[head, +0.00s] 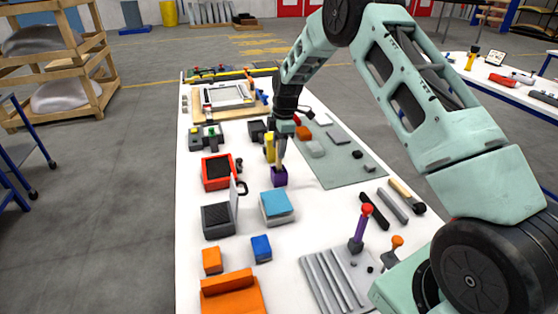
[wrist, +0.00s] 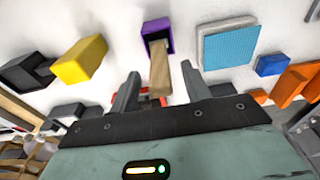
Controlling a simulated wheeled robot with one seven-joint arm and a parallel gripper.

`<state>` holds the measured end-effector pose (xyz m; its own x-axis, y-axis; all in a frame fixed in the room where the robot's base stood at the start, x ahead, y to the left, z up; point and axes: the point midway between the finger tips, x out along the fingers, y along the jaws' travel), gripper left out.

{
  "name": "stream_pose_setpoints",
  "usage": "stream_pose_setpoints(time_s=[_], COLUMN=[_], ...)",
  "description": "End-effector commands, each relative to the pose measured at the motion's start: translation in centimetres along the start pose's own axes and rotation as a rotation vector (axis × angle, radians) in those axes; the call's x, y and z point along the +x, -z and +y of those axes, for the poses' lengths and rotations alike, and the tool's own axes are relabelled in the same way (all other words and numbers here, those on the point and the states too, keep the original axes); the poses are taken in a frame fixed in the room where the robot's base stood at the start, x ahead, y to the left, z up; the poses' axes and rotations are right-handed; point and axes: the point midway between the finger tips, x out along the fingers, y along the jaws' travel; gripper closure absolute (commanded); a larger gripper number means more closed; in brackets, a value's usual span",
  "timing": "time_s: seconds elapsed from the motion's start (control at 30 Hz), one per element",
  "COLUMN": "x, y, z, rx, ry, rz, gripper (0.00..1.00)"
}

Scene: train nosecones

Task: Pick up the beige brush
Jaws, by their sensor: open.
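The beige brush (wrist: 160,70) stands in a small purple holder (wrist: 157,35), its handle end toward my gripper (wrist: 160,84). My gripper is open, and in the wrist view its fingers are on either side of the handle, with a gap on each side. In the head view my gripper (head: 283,128) hangs above the purple holder (head: 279,178), with the beige handle (head: 282,152) rising below it. The brush's lower end is hidden in the holder.
A yellow block (head: 270,147) stands close by the holder. A blue-topped block (head: 277,207) and an open dark box (head: 219,220) are nearer. A tool with a beige part (head: 404,192) lies at the right of the white table (head: 320,215).

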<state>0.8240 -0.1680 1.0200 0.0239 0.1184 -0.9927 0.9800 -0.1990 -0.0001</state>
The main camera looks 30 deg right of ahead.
Motion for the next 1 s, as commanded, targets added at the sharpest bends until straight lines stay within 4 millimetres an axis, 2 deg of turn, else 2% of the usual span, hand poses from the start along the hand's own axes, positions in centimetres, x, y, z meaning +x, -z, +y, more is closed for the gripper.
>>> stream_pose_setpoints(time_s=[0.2, 0.43, 0.47, 0.6, 0.63, 1.0], x=[2.2, 2.5, 2.5, 2.5, 2.5, 1.9], y=[0.0, 0.0, 0.0, 0.0, 0.0, 0.0], z=[-0.1, -0.1, -0.1, -0.1, -0.1, 0.0], rx=[0.0, 0.0, 0.0, 0.0, 0.0, -0.001], ry=[0.001, 0.0, 0.0, 0.0, 0.0, -0.002], rz=[0.0, 0.0, 0.0, 0.0, 0.0, 0.0], gripper=[0.53, 0.53, 0.55, 0.94, 1.0, 1.0])
